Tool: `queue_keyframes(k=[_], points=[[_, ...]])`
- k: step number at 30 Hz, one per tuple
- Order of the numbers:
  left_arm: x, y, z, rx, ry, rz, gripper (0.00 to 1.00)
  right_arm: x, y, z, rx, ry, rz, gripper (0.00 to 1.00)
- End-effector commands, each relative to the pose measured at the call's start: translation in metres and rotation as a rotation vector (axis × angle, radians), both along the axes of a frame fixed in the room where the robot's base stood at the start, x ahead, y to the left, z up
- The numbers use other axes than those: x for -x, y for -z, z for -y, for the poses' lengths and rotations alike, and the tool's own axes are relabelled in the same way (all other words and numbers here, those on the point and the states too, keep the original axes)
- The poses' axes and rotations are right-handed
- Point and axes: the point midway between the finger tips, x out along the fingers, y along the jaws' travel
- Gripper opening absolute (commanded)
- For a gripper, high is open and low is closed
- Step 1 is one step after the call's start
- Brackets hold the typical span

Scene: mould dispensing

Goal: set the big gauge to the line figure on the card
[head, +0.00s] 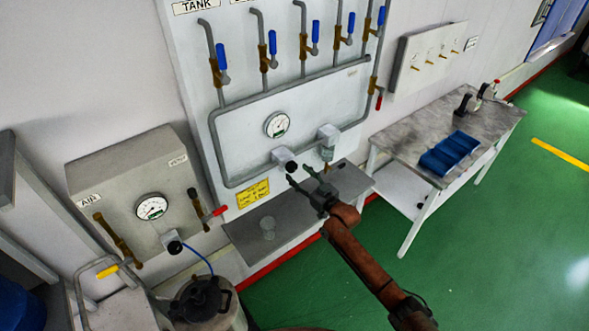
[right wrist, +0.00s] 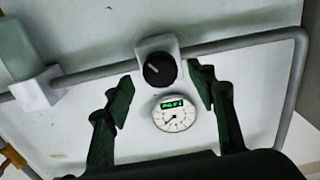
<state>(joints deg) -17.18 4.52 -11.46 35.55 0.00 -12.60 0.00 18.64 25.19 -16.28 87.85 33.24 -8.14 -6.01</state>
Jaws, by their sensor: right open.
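The round white gauge (head: 277,124) with a green display sits on the white wall panel. It also shows in the right wrist view (right wrist: 174,113), where its display figures are too small to read surely. A black knob (head: 286,167) on a pale square mount is below it in the head view and above it in the right wrist view (right wrist: 160,69). My right gripper (head: 299,174) is open and empty in front of the knob; its fingers (right wrist: 161,88) appear on either side of it, apart from it. A yellow card (head: 253,193) hangs lower left; its writing is unreadable. My left gripper is out of view.
An AIR box with another gauge (head: 151,207) stands at left. Blue-handled valves (head: 272,43) line the panel top. A grey pipe frames the gauge. A dispenser block (head: 328,137) is right of the knob. A grey shelf (head: 290,231) lies below; a blue tray (head: 450,152) sits on the table.

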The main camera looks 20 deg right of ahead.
Motion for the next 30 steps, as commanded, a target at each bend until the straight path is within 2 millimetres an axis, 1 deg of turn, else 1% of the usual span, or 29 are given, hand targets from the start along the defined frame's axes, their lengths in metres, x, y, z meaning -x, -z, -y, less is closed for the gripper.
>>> queue_keyframes(k=[1,3,6,10,17,30], points=[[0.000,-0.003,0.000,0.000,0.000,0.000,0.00,-0.008,-0.002,-0.003,0.000,0.000,0.000,0.51],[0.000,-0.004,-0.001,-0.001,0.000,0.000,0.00,-0.016,-0.001,-0.006,0.000,0.000,-0.001,0.51],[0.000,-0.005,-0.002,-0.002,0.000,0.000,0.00,-0.025,-0.001,-0.010,0.001,-0.001,0.000,0.51],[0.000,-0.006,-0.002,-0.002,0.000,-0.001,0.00,-0.030,0.000,-0.011,0.002,0.000,0.000,0.51],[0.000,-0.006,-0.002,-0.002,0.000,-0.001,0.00,-0.030,0.000,-0.011,0.002,0.000,0.000,0.51],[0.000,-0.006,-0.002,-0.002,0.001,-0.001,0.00,-0.030,0.000,-0.011,0.003,0.000,0.000,0.22]])
